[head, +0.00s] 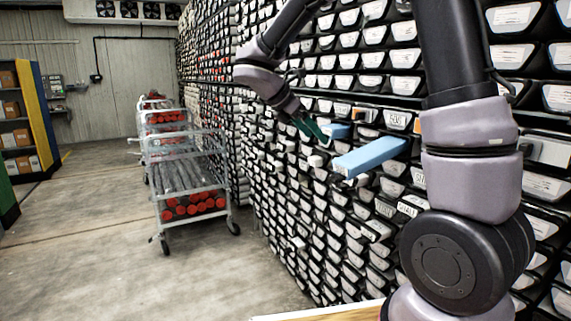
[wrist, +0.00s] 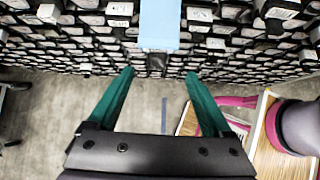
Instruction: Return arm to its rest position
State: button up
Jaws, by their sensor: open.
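My gripper (wrist: 160,88) is open, its two green fingers spread apart with nothing between them in the wrist view. In the head view my gripper (head: 311,128) is in front of the wall of black core liners (head: 340,215), close to a blue piece (head: 336,131). A longer light-blue block (head: 370,157) sticks out from the rack to the right of the gripper. A light-blue block (wrist: 160,24) also shows in the wrist view, beyond the fingertips. My arm is reached out and bent across the rack.
Metal trolleys (head: 186,167) with red-ended tubes stand left of the rack. A shelf with boxes (head: 20,120) is at the far left. The concrete floor (head: 100,240) between them is clear. Several small white pieces (head: 315,160) stick out from the rack near my gripper.

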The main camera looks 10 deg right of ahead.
jog(key=s+d+r+m+t+y, duration=0.2)
jog(key=s+d+r+m+y, duration=0.1)
jog(key=s+m, duration=0.6)
jog(key=s+d+r+m+t+y, duration=0.2)
jog(key=s+m+y, duration=0.5)
jog(key=m, duration=0.9)
jog(key=shift+s+d+r+m, duration=0.4)
jog(key=shift+s+d+r, duration=0.2)
jog(key=shift+s+r, duration=0.75)
jog(key=shift+c, duration=0.3)
